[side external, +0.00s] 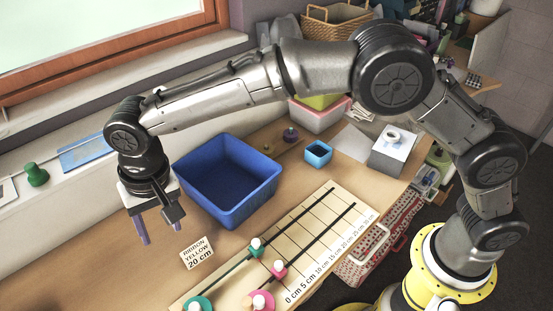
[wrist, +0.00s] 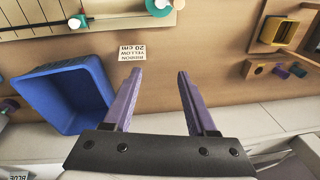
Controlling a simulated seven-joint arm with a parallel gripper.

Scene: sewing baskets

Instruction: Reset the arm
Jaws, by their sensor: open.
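My gripper (side external: 157,221) hangs over the left part of the workbench, left of the blue bin and above the table. In the wrist view its two purple fingers (wrist: 158,88) are spread wide apart with nothing between them. My arm reaches across the picture from its yellow base at the right to the gripper at the left.
A blue bin (side external: 228,212) stands beside the gripper. A card reading "RIBBON YELLOW 20 cm" (side external: 197,253) lies on the table. A measuring board (side external: 330,212) with ribbons and spools lies in front. A small blue box (side external: 318,153) and a grey box (side external: 388,160) stand behind it.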

